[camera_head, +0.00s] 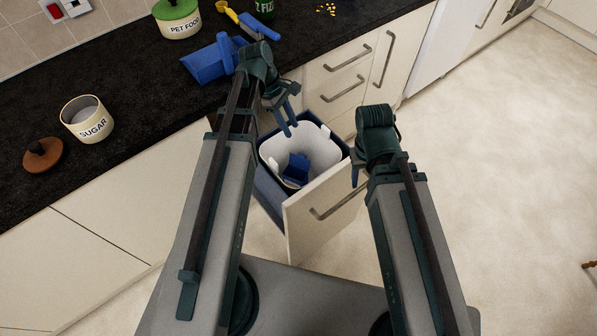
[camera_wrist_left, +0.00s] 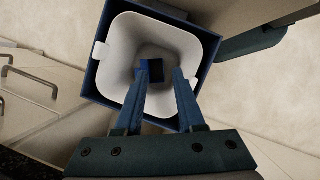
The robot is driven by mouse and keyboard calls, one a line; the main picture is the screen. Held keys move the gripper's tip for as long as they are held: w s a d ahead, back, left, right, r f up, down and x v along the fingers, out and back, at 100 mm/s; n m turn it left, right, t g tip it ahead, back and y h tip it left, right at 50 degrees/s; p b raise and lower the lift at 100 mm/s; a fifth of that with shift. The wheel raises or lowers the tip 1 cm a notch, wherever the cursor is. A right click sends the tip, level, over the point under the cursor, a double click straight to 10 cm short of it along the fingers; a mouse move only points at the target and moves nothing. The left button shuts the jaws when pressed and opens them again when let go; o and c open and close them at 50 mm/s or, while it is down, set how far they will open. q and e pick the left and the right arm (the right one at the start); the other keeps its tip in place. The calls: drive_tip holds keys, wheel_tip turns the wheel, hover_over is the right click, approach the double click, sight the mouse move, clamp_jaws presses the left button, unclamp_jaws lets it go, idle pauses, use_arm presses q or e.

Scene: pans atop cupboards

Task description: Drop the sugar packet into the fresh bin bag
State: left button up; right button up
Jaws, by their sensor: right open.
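A blue packet (camera_head: 297,168), which looks like the sugar packet, lies low inside the white bin bag (camera_head: 322,150) lining the bin in the pulled-out drawer. In the left wrist view the packet (camera_wrist_left: 151,70) shows deep in the white bag (camera_wrist_left: 188,45), beyond my fingertips and apart from them. My left gripper (camera_head: 287,122) is over the bin, pointing down, with its fingers apart and nothing between them. My right gripper (camera_head: 356,172) is open by the right side of the drawer front; its fingers are partly hidden by its own wrist.
The drawer front (camera_head: 325,205) stands out from the cupboards.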

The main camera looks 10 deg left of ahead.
use_arm(q)
drive_tip(key=p+v, duration=1.1)
drive_tip(key=v, duration=0.1)
drive_tip(key=shift+r, duration=0.35)
drive_tip(key=s+d+f+m+y, duration=0.1)
drive_tip(key=s+d+m+y, duration=0.4)
drive_tip(key=s+d+m, duration=0.8)
drive_tip(key=d+m, duration=0.3)
drive_tip(key=m, duration=0.3)
drive_tip(key=shift+f+t+y, duration=0.25)
drive_tip(key=shift+t+y, duration=0.05)
drive_tip(key=shift+t, duration=0.1)
